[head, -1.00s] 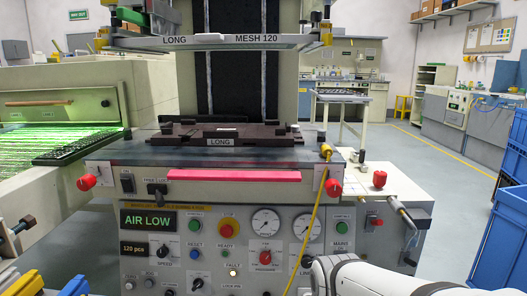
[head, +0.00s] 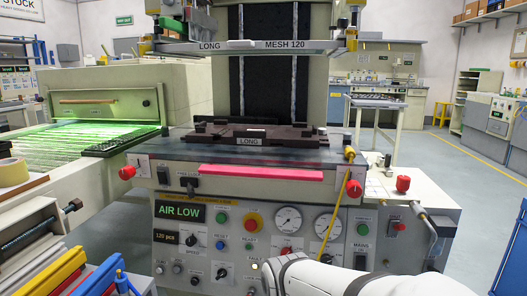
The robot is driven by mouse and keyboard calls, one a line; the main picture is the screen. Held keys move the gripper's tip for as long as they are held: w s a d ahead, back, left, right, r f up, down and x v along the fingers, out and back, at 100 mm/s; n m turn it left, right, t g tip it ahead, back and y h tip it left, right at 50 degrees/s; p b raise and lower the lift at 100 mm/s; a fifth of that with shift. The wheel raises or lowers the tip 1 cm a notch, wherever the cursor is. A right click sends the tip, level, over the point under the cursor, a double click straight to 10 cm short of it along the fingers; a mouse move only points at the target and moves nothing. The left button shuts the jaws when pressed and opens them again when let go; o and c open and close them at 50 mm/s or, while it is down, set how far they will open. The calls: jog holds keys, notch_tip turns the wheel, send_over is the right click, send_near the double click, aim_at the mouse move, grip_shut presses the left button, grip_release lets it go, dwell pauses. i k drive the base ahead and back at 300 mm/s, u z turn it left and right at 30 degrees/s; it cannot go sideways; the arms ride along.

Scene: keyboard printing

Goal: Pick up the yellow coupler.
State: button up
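The yellow coupler (head: 350,153) is at the right front corner of the printing machine's table, just above a white plate. A thin yellow hose (head: 332,222) runs down from it across the front panel. I cannot tell whether the coupler is plugged in, hooked or only resting there. Part of my own white arm shows at the bottom of the head view, below and in front of the coupler. My gripper is not in view.
Red knobs (head: 354,188) and (head: 403,184) stand near the coupler. The front panel (head: 235,240) has gauges, buttons and an "AIR LOW" display (head: 180,211). A metal pipe with a black grip (head: 421,215) sticks out at right. Open floor (head: 483,200) lies further right.

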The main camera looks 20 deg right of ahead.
aim_at(348, 152)
jog(key=u, duration=0.1)
jog(key=k, duration=0.85)
jog(key=z, duration=0.5)
jog(key=i, duration=0.9)
jog(key=z, duration=0.05)
